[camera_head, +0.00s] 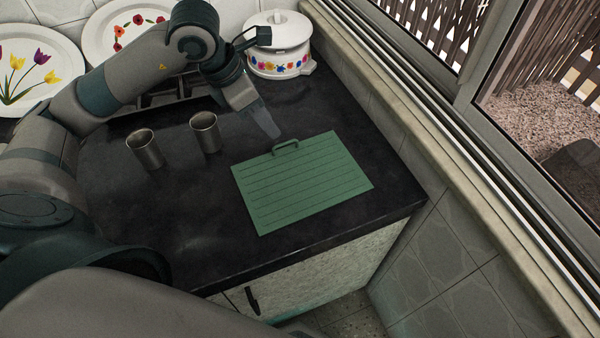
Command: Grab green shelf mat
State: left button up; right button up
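The green shelf mat (300,185) lies flat on the dark worktop, with ridges across it and a small dark green handle (286,146) at its far edge. My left gripper (270,130) points down just behind and to the left of the handle, with a small gap seen between them. Its fingers overlap from this side, so I cannot tell whether they are apart. Nothing shows held in it. Two steel tumblers, one at the left (146,149) and one nearer the mat (206,132), stand upright on the worktop. My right gripper is not in view.
A white lidded pot with painted flowers (281,62) stands behind my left gripper. Floral plates (35,70) lean at the back wall. A window ledge (440,140) runs along the right. The worktop (190,215) is clear left of the mat; its front edge is near.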

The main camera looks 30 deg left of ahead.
aim_at(284, 143)
pick_arm(q)
jog(key=shift+x, duration=1.15)
jog(key=shift+d+f, duration=0.15)
jog(key=shift+f, duration=0.1)
jog(key=shift+w+f, duration=0.1)
jog(key=shift+f, duration=0.05)
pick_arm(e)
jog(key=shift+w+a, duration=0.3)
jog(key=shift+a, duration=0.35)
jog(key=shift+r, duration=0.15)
pick_arm(q)
jog(key=shift+w+d+f+p, duration=0.15)
jog(key=shift+w+f+p, duration=0.05)
jog(key=shift+f+p, duration=0.3)
jog(key=shift+p+x, duration=0.35)
jog(key=shift+x, duration=1.65)
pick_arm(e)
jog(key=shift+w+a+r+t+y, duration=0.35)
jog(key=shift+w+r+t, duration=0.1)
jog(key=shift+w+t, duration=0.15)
